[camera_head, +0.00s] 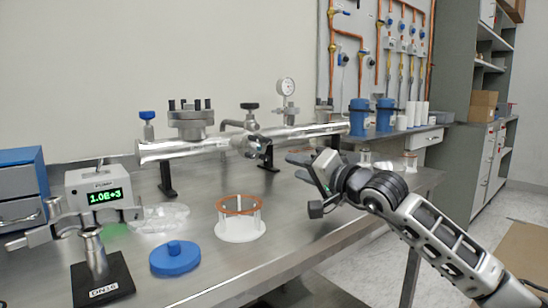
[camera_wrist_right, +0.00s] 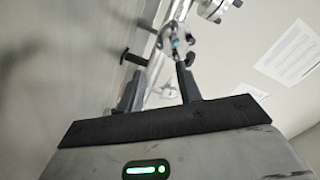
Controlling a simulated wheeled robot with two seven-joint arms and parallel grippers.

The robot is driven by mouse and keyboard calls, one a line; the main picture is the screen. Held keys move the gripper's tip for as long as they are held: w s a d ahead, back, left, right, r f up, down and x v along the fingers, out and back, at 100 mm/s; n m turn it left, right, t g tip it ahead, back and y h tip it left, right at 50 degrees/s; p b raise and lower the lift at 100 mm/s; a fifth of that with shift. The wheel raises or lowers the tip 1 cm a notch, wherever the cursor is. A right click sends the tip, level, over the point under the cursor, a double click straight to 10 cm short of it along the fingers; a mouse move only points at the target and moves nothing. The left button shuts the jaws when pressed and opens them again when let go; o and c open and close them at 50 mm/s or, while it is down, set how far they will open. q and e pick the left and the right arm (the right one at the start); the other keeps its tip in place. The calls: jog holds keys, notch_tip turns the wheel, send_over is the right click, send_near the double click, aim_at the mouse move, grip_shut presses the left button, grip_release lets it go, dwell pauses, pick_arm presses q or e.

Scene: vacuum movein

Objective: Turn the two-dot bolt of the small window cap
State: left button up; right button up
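The long silver vacuum tube (camera_head: 215,147) lies across the bench on black stands. A round flange cap (camera_head: 188,122) with several dark upright bolts sits on its left part. Another bolted fitting (camera_head: 324,112) stands at its right end, partly hidden. I cannot tell which is the small window cap, and no dot marks are readable. My right gripper (camera_head: 295,167) is in front of the tube's right part, fingers pointing left. In the right wrist view, its fingers (camera_wrist_right: 159,78) are apart with nothing held between them; the tube shows beyond. My left gripper is out of view.
A blue round lid (camera_head: 175,259), a white stand with a copper ring (camera_head: 240,230), a clear plastic piece (camera_head: 160,217) and a pump gauge (camera_head: 104,194) occupy the bench's left and middle. The bench's front middle is clear.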

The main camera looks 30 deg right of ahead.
aim_at(268, 158)
jog(key=w, duration=0.6)
jog(key=w+a, duration=0.1)
jog(key=w, duration=0.2)
jog(key=shift+p, duration=0.4)
grip_shut()
